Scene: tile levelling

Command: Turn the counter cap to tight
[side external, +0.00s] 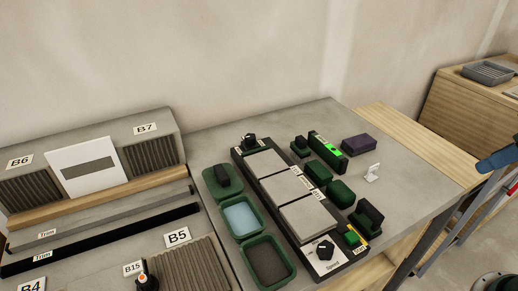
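A black knob (325,250) sits on a white dial plate (331,262) at the front end of a long dark rack. It may be the counter cap, but I cannot tell for certain. The word on the plate is too small to read surely, and so is the knob's exact setting. A second small black knob-like part (249,140) stands at the rack's far end. My gripper is not in view, and nothing touches either knob.
Three grey tiles (309,217) lie in the dark rack (289,232). Green trays (291,276) stand left of it; green blocks (341,191), a level with a bright green window (328,151) and a purple block (356,147) stand right. Bare counter (420,180) lies further right.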

